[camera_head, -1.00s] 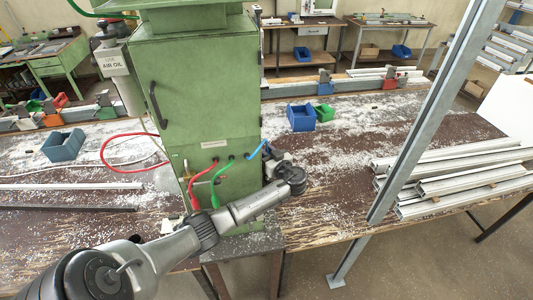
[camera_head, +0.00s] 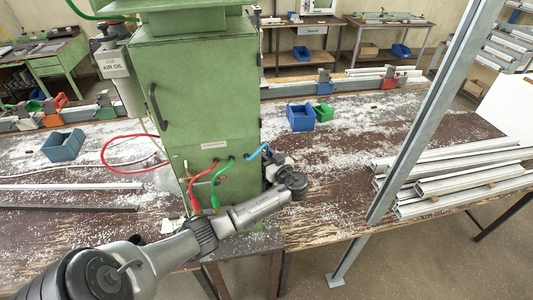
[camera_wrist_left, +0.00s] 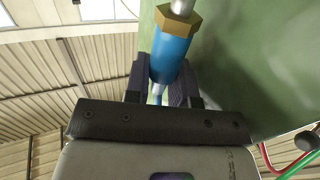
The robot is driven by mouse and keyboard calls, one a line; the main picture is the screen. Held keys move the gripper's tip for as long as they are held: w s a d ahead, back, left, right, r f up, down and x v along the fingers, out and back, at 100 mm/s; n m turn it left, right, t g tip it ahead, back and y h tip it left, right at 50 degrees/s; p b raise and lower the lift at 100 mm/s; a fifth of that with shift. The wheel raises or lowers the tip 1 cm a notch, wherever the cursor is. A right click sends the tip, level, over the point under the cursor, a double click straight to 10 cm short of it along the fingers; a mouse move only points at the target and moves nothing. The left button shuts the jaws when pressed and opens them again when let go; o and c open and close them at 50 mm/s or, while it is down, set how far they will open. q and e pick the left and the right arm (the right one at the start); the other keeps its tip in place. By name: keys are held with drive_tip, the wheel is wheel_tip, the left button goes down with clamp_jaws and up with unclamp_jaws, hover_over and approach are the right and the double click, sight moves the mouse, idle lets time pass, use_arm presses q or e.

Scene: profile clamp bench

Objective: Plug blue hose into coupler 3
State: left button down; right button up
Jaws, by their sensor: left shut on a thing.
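The blue hose (camera_head: 257,151) arches from the front of the green cabinet (camera_head: 190,85) to my left gripper (camera_head: 276,159), at the cabinet's right edge in the head view. In the left wrist view, my left gripper (camera_wrist_left: 160,82) is shut on the blue sleeve of the hose's plug (camera_wrist_left: 171,54). A brass hex nut (camera_wrist_left: 177,23) and a metal tip sit beyond the fingers. The tip runs out of the top of the picture, so its end is hidden. I cannot make out coupler 3. My right gripper is not in view.
A red hose (camera_head: 200,177) and a green hose (camera_head: 218,180) hang on the cabinet front, left of my gripper. A steel post (camera_head: 425,120) and stacked profiles (camera_head: 455,170) are at right.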

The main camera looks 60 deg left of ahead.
use_arm(q)
drive_tip(key=s+d+p, duration=0.1)
drive_tip(key=s+d, duration=0.2)
drive_tip(key=d, duration=0.6)
drive_tip(key=s+d+p, duration=0.2)
drive_tip(key=s+d, duration=0.1)
drive_tip(key=d, duration=0.6)
drive_tip(key=shift+s, duration=0.15)
idle(2.1)
drive_tip(key=shift+s, duration=0.1)
idle(0.3)
drive_tip(key=s+a+p, duration=0.1)
drive_tip(key=s+a, duration=0.1)
drive_tip(key=s, duration=0.4)
drive_tip(key=s+a, duration=0.2)
drive_tip(key=s, duration=0.4)
drive_tip(key=shift+s+a+r+p, duration=0.25)
drive_tip(key=shift+r+p, duration=0.05)
drive_tip(key=shift+p, duration=0.05)
idle(1.0)
